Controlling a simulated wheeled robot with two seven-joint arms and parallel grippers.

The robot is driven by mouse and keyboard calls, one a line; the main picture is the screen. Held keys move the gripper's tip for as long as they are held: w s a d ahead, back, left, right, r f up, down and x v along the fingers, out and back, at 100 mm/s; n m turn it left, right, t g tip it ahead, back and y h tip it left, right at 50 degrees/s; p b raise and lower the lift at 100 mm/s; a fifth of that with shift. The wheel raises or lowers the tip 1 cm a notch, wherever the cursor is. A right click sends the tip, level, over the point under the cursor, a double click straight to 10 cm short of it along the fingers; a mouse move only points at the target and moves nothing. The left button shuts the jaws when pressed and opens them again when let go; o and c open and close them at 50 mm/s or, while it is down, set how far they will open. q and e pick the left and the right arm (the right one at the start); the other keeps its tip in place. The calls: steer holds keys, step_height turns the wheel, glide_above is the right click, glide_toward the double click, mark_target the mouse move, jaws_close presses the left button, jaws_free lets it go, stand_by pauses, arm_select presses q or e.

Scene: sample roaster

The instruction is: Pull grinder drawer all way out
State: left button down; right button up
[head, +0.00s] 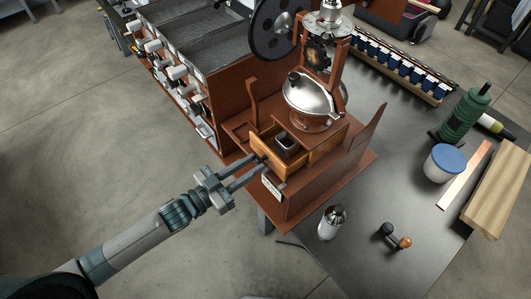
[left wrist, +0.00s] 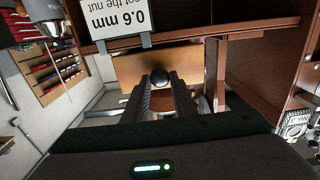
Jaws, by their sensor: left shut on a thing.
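The grinder (head: 312,100) is a reddish-brown wooden stand with a silver dome and a large dark wheel. Its light wooden drawer (head: 267,146) stands partly out at the front, with a small dark metal cup (head: 285,143) inside. My left gripper (head: 262,163) reaches the drawer front from the lower left. In the left wrist view the fingers (left wrist: 160,85) are shut on the round black knob (left wrist: 160,76) of the drawer front (left wrist: 185,65). The drawer's back end is hidden inside the grinder body. My right gripper is not in view.
A label plate (left wrist: 120,18) reading 0.6 mm hangs close by the drawer front. Floor in front is clear.

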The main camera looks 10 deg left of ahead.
arm_select(q)
steer(key=v, duration=0.4)
steer(key=c, duration=1.5)
jaws_free()
steer(key=shift+o, duration=0.2)
steer(key=b+v, duration=0.5)
steer(key=v, duration=1.2)
